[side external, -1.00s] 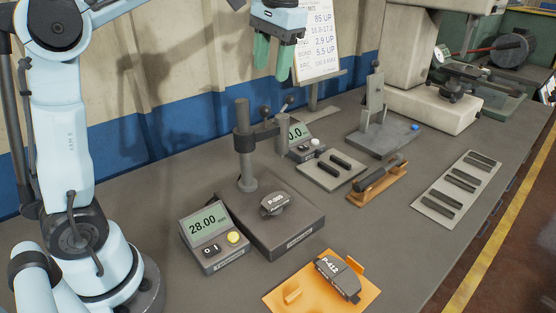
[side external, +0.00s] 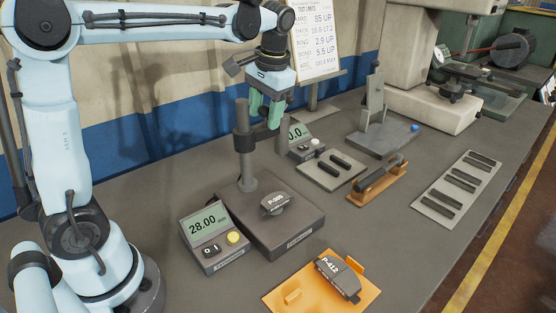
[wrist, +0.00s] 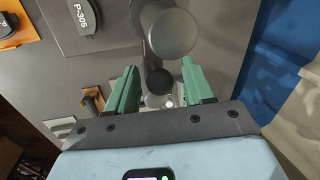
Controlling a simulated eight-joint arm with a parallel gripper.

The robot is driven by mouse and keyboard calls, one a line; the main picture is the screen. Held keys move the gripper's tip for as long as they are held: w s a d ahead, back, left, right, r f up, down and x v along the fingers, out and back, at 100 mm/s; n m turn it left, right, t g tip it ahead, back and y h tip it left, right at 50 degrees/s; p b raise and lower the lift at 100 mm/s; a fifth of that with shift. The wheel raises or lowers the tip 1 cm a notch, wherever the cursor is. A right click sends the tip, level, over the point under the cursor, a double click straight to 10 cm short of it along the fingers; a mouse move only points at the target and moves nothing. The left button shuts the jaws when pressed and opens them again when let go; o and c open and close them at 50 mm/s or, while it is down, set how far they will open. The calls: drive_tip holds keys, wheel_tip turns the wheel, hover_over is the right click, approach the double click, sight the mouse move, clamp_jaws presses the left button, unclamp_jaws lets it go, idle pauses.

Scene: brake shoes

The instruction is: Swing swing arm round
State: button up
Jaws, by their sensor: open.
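The dark swing arm (side external: 261,137) is clamped on an upright grey post (side external: 247,176) and reaches right from it, away from the pad on the base. My gripper (side external: 263,122) is open, with two green fingers pointing down just above the arm, right of the post top. In the wrist view, the round post top (wrist: 173,32) lies beyond my fingertips (wrist: 159,65), and a dark round knob (wrist: 158,80) shows between the fingers. A gap shows on both sides of the knob. My fingers partly hide the arm in the side view.
A pad marked P-305 (side external: 275,204) lies on the base block (side external: 290,228), beside a 28.00 readout (side external: 210,228). Pad P-412 (side external: 338,278) sits on an orange plate (side external: 290,297). A second readout (side external: 306,150) stands close behind the arm. A limits board (side external: 318,45) is behind.

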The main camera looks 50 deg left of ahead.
drive_tip(key=shift+c, duration=0.3)
clamp_jaws()
drive_tip(key=shift+d, duration=0.1)
drive_tip(key=m, duration=0.1)
drive_tip(key=d+m, duration=0.2)
drive_tip(key=m, duration=0.1)
drive_tip(key=shift+s+t, duration=0.25)
drive_tip(key=shift+t, duration=0.15)
drive_tip(key=shift+s+d+m+t+h, duration=0.3)
drive_tip(key=shift+s+d+m, duration=0.35)
drive_tip(key=shift+m, duration=1.5)
drive_tip(key=shift+s+d+m+t+h, duration=0.3)
drive_tip(key=shift+s+m, duration=0.65)
drive_tip(key=shift+m, duration=1.15)
drive_tip(key=shift+s+d+m+t+h, duration=0.25)
drive_tip(key=shift+s+d+m, duration=0.4)
drive_tip(key=shift+m, duration=1.5)
drive_tip(key=shift+s+a, duration=0.15)
drive_tip(key=shift+s, duration=0.1)
